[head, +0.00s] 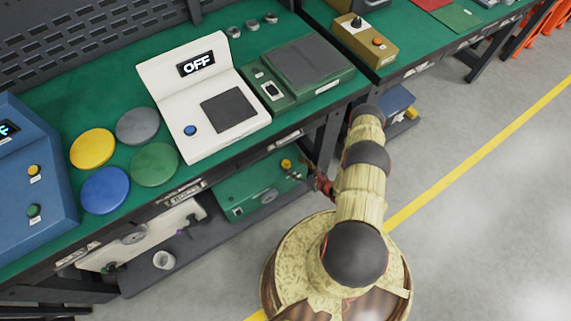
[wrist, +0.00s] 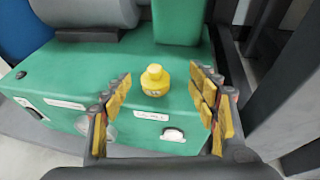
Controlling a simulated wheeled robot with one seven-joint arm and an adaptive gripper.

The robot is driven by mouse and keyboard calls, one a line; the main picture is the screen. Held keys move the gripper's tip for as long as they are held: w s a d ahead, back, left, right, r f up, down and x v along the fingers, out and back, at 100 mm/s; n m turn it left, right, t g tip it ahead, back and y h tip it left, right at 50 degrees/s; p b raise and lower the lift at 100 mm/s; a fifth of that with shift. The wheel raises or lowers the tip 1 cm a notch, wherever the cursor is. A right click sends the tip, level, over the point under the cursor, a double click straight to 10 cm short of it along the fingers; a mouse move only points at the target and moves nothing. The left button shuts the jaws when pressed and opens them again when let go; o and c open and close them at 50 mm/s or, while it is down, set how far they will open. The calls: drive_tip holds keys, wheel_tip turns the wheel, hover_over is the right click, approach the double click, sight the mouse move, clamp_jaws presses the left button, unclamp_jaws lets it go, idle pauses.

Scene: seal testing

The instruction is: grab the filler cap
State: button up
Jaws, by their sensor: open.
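The filler cap (wrist: 154,80) is a small yellow stepped knob on top of a green machine housing (wrist: 60,75) in the wrist view. In the head view the yellow cap (head: 286,164) shows small on the green unit (head: 235,195) on the shelf under the bench. My gripper (wrist: 165,105) is open, with yellow-padded fingers to the left and right of the cap in the picture. The cap appears between the fingers and beyond them, with visible gaps on both sides. In the head view, my gripper is mostly hidden by my arm and the bench edge.
A grey cylinder (wrist: 90,12) and a green block (wrist: 180,20) stand behind the cap on the machine. A dark bench post (wrist: 285,90) rises close on the right. The bench top (head: 90,95) overhangs the shelf.

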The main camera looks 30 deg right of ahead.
sight(288, 164)
drive_tip(key=b+x, duration=0.1)
drive_tip(key=x, duration=0.1)
drive_tip(key=b+x, duration=0.1)
drive_tip(key=x, duration=0.1)
drive_tip(key=b+x, duration=0.1)
drive_tip(key=x, duration=0.1)
drive_tip(key=shift+s+a+f, duration=0.2)
drive_tip(key=shift+a+f, duration=0.05)
drive_tip(key=shift+a, duration=0.15)
drive_tip(key=shift+w, duration=0.25)
drive_tip(key=shift+c, duration=0.7)
drive_tip(key=c, duration=1.1)
